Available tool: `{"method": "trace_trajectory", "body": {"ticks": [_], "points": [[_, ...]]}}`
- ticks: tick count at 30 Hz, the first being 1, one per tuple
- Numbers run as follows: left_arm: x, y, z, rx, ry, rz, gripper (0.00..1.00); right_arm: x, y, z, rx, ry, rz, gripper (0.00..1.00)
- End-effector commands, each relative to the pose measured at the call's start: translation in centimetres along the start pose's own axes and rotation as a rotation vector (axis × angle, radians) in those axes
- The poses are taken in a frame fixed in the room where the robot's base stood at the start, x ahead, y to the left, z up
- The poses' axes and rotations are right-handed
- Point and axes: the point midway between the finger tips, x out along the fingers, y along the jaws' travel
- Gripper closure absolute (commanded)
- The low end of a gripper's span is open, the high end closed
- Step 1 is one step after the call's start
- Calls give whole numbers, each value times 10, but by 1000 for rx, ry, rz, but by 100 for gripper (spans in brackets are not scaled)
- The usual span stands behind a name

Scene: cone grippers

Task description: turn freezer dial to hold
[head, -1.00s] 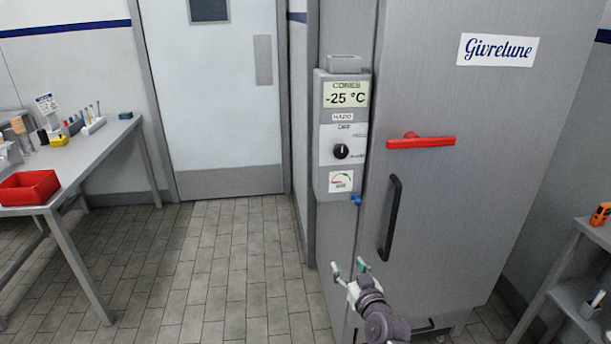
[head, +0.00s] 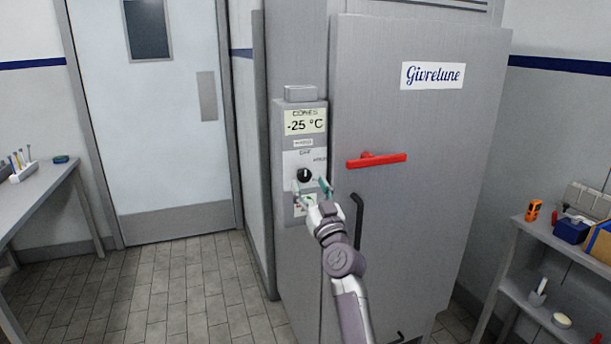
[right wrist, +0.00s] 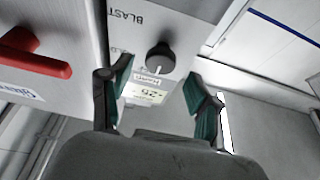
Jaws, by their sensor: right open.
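The freezer dial (head: 304,175) is a black round knob with a white pointer mark on the grey control box (head: 288,150). Labels stand around it; OFF is above it in the head view. In the right wrist view the dial (right wrist: 160,58) shows between the fingers, beside the word BLAST, with its pointer away from that word. My right gripper (head: 312,188) is open, with green-lined fingertips, just in front of and below the dial. In the right wrist view the gripper's fingers (right wrist: 158,92) are apart and empty. Whether they touch the dial is unclear. My left gripper is out of view.
A display (head: 305,121) reading -25 °C sits above the dial. A red lever (head: 376,160) and a black door handle (head: 358,222) are on the freezer door (head: 420,130) to the right. A shelf with tools (head: 535,228) stands at far right. Floor to the left is clear.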

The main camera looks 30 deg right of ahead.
Motion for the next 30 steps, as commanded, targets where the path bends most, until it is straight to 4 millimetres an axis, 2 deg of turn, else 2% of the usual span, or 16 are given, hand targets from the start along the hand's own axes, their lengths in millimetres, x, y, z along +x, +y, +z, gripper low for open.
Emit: {"method": "trace_trajectory", "body": {"ticks": [1, 6, 18, 28, 30], "points": [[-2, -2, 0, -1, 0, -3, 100, 10, 0, -2, 0, 1, 0, 38], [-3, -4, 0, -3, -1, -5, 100, 28, 0, 0, 0, 0, -1, 38], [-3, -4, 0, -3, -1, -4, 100, 34, 0, 0, -1, -1, 0, 40], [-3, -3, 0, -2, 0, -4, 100, 34, 0, 0, -1, -1, 0, 95], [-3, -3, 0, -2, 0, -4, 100, 34, 0, 0, 0, -1, 0, 96]]}}
